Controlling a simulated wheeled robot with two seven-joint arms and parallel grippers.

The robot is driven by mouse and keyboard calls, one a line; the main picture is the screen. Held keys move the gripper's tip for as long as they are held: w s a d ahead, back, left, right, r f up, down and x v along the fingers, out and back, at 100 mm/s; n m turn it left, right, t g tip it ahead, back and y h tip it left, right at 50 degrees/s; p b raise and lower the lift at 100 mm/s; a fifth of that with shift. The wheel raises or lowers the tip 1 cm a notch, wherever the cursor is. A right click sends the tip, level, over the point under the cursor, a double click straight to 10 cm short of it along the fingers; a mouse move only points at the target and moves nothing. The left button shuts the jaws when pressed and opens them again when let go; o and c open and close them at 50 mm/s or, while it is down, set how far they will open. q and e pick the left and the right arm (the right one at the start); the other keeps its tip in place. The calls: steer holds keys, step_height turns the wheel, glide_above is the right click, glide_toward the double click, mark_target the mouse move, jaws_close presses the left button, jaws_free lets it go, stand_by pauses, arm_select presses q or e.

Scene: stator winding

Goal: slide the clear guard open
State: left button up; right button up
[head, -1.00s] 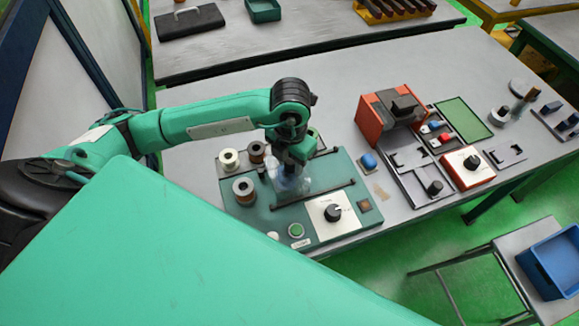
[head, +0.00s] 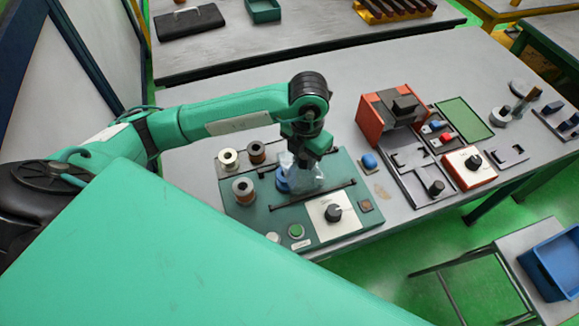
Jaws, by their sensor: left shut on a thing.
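The clear guard (head: 312,180) is a see-through cover on the green winding machine (head: 262,217), above a dark rail. My left gripper (head: 303,160) comes down from above and is shut on the guard's upper part. The fingertips are small and partly hidden by the wrist. A blue part (head: 282,181) shows at the guard's left side, partly uncovered. My right gripper is not in view.
Several wire spools (head: 243,188) stand on the machine's left. A black knob (head: 333,212) and a green button (head: 296,231) are at its front. A blue-topped button (head: 369,162) and an orange press (head: 376,122) stand to the right.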

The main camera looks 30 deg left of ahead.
arm_select(q)
steer(key=w+d+b, duration=0.2)
steer(key=w+d, duration=0.2)
steer(key=w, duration=0.1)
steer(key=shift+d, duration=0.25)
steer(key=o, duration=0.7)
steer(key=shift+w, duration=0.1)
steer(key=shift+r, duration=0.1)
step_height(320, 180, up, 6)
steer(key=p, duration=0.3)
stand_by(0.6)
stand_by(0.4)
